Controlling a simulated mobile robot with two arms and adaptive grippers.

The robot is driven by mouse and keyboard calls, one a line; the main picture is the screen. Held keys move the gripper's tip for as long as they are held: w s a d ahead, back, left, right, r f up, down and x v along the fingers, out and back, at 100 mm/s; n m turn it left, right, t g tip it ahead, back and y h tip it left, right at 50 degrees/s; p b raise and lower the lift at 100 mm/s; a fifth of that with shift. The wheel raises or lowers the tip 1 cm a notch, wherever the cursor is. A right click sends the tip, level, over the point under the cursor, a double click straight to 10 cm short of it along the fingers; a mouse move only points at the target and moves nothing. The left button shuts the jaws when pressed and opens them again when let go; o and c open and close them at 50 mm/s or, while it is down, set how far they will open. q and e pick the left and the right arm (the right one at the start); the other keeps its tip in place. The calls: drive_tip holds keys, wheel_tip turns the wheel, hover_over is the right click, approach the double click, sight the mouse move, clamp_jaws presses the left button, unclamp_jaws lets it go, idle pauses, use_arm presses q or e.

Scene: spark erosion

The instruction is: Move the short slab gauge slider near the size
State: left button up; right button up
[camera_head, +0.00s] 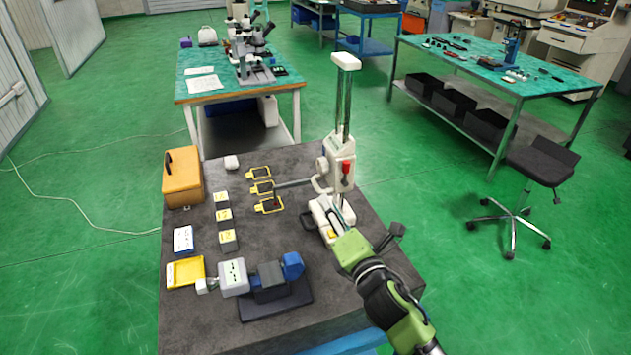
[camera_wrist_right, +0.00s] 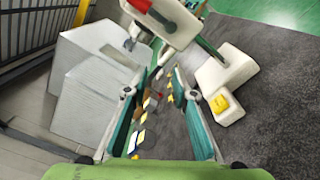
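The height gauge stands upright at the right side of the dark table, with a tall twin-rod column (camera_head: 344,105) and a white base (camera_head: 320,222). Its white slider (camera_head: 340,165), with a red knob, sits low on the column and has an arm reaching left. In the right wrist view the slider (camera_wrist_right: 165,25) is at the top, beyond the fingertips. My right gripper (camera_head: 336,212) is close to the gauge at its near side. In the right wrist view my right gripper (camera_wrist_right: 168,75) is open, with nothing between its fingers. My left gripper is not in view.
Yellow-framed pieces (camera_head: 262,187) lie left of the gauge. Small blocks (camera_head: 223,215), an orange box (camera_head: 182,180) and a yellow tray (camera_head: 186,272) line the left side. A blue-and-grey device (camera_head: 270,284) stands in front. Bare dark tabletop (camera_head: 290,228) lies between.

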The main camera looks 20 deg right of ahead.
sight(318, 190)
drive_tip(key=w, duration=0.3)
drive_tip(key=w+p, duration=0.1)
drive_tip(key=w, duration=0.5)
drive_tip(key=shift+w+a+f+p, duration=0.1)
drive_tip(key=shift+w+a+p, duration=0.2)
drive_tip(key=shift+w+p, duration=0.1)
